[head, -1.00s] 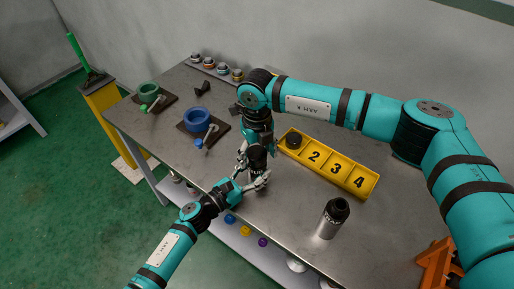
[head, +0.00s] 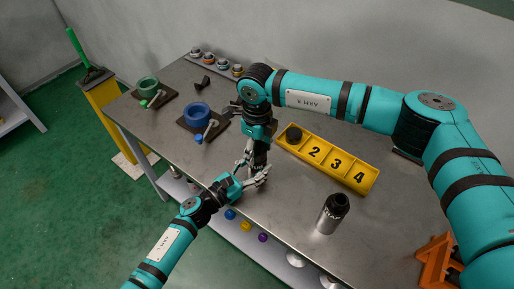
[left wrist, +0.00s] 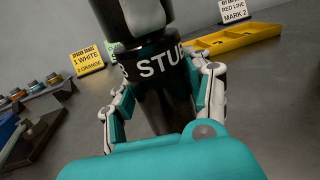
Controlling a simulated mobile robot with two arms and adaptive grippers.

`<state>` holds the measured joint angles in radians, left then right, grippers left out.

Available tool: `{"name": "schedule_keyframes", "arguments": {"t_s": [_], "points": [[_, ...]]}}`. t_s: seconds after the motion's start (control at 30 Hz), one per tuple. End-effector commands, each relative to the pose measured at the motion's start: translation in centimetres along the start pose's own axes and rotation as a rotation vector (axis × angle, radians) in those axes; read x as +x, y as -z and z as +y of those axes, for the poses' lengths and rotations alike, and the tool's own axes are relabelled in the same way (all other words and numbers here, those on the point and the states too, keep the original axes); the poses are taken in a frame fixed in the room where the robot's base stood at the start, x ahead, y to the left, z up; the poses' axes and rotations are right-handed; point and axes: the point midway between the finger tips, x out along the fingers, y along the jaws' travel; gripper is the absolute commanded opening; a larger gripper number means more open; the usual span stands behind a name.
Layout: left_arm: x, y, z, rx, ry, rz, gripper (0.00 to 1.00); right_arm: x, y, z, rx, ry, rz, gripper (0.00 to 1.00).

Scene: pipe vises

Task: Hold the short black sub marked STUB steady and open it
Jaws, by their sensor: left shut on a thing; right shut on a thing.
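The black sub with white STUB lettering (left wrist: 158,62) stands roughly upright in the left wrist view. My left gripper (head: 250,178) is shut on it from the side; in the left wrist view its fingers lie on both sides of the black body. My right gripper (head: 257,148) comes down from above in the head view and is shut on the upper part of the same piece. A grey and black rounded part shows above the lettering in the left wrist view. The seam or thread cannot be made out, and the grippers hide most of the sub in the head view.
A yellow tray (head: 369,185) with numbered compartments lies to the right, a black piece in its first one. A silver bottle-like piece with black top (head: 332,214) stands in front. Blue (head: 197,114) and green (head: 148,87) vises stand left. The front right bench is mostly clear.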

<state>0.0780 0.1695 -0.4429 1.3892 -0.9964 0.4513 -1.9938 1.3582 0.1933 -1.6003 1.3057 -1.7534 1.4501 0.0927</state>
Motion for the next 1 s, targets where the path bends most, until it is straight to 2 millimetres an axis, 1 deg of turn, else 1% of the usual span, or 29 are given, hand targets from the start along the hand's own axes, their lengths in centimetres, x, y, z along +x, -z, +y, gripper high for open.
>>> {"name": "schedule_keyframes", "arguments": {"t_s": [0.03,0.1,0.2,0.77,1.0], "points": [[0.0,-0.06,0.03,0.0,0.0,-0.001,0.0,-0.07,0.01,-0.18,-0.091,0.004,0.0,0.12],[0.0,-0.06,0.03,0.0,0.0,-0.001,0.0,-0.07,0.01,-0.18,-0.215,0.003,0.0,0.12],[-0.01,-0.06,0.02,0.0,0.0,-0.001,0.0,-0.06,0.01,-0.19,-0.333,0.003,0.0,0.12],[0.0,-0.05,0.01,0.0,0.0,-0.001,0.0,-0.05,0.02,-0.23,-0.337,0.003,0.001,0.12],[0.0,-0.05,0.01,0.0,0.0,-0.001,0.0,-0.47,0.0,-0.23,-0.337,0.004,0.0,0.12]]}}
